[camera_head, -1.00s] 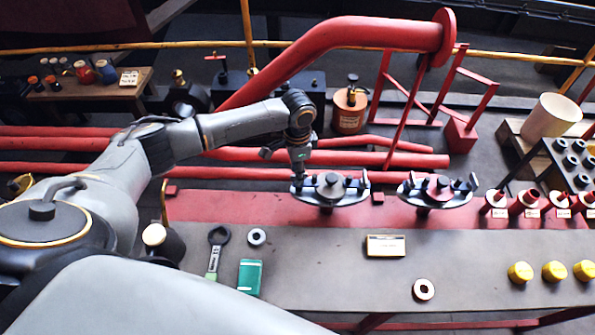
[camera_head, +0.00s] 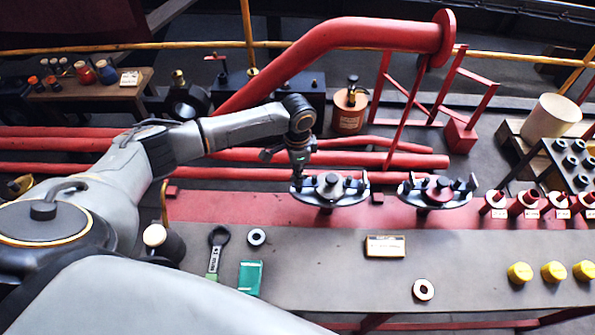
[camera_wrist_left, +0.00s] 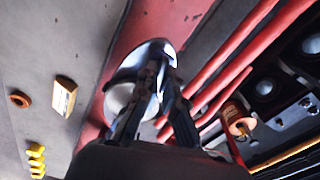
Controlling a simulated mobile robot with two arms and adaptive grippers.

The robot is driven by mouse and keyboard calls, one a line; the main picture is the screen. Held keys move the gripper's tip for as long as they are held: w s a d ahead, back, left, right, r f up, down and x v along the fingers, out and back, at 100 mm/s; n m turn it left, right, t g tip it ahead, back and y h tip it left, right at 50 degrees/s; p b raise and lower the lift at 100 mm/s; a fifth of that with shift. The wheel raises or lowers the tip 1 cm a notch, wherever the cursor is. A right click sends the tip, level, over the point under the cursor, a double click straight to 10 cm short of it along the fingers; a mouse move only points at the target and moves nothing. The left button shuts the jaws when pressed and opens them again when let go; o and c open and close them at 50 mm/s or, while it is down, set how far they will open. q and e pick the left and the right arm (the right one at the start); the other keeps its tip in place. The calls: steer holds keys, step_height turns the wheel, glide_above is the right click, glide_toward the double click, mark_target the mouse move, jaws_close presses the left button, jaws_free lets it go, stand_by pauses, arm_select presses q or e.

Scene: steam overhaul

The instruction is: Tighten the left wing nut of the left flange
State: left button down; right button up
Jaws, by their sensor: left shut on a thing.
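The left flange (camera_head: 331,196) is a dark oval plate with a round hub, on the red strip behind the grey bench. My left gripper (camera_head: 298,174) points down at its left end and is shut on the left wing nut, which the fingers mostly hide. The flange's right wing nut (camera_head: 357,184) stands free. In the left wrist view my left gripper (camera_wrist_left: 158,72) reaches the shiny flange plate (camera_wrist_left: 143,55), and its dark fingers cover the nut. The right flange (camera_head: 436,197) sits to the right with its own wing nuts. My right gripper is not in view.
Red pipes (camera_head: 370,158) run behind the flanges. The bench's middle front is largely clear.

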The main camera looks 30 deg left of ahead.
arm_select(q)
steer(key=m+p, duration=0.2)
steer(key=m, duration=0.1)
steer(key=shift+r, duration=0.15)
steer(key=m+p, duration=0.1)
steer(key=m, duration=0.2)
steer(key=shift+w, duration=0.1)
steer(key=m+p, duration=0.1)
steer(key=m, duration=0.1)
steer(key=shift+m, duration=0.4)
steer(key=m, duration=0.5)
steer(key=shift+w, duration=0.2)
steer(key=m, duration=0.7)
steer(key=shift+w, duration=0.1)
steer(key=c, duration=1.5)
jaws_free()
steer(key=shift+d, duration=0.1)
